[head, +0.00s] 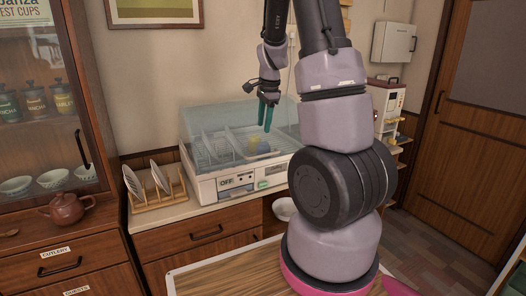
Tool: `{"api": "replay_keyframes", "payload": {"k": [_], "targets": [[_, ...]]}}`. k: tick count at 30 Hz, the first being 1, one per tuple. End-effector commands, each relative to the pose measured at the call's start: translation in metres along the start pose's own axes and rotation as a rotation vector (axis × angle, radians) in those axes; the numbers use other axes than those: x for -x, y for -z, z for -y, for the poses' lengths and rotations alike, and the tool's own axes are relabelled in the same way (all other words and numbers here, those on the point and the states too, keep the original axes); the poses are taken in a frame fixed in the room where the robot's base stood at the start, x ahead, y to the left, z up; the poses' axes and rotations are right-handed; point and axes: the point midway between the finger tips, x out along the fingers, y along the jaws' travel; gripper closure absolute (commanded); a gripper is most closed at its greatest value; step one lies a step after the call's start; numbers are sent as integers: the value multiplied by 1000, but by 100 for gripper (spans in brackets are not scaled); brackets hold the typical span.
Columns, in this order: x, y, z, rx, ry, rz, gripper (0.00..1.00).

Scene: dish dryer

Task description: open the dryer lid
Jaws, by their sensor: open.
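The dish dryer (233,184) stands on the counter, a white box with an "OFF" label on its front. Its clear bluish lid (207,124) looks shut over the rack; dishes and a yellow and a blue item show through it. My gripper (266,115) hangs above the right part of the dryer with its green fingers pointing down, apart from each other and with nothing between them. It overlaps the lid in the picture; I cannot tell whether it touches. My arm hides the dryer's right end.
A wooden rack (152,200) with plates stands left of the dryer. A brown teapot (67,207) sits on the cabinet at left. A white bowl (285,209) is below the dryer's front. A tray-like tabletop (222,277) lies in the foreground.

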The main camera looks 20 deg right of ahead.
Motion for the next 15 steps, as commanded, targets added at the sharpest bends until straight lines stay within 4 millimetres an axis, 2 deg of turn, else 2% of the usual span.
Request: {"api": "replay_keyframes", "payload": {"k": [1,8,15], "targets": [[-8,4,1,-19,-12,-8,55],[-32,10,0,-46,-24,-18,55],[-77,11,-1,-45,-26,-17,55]]}}
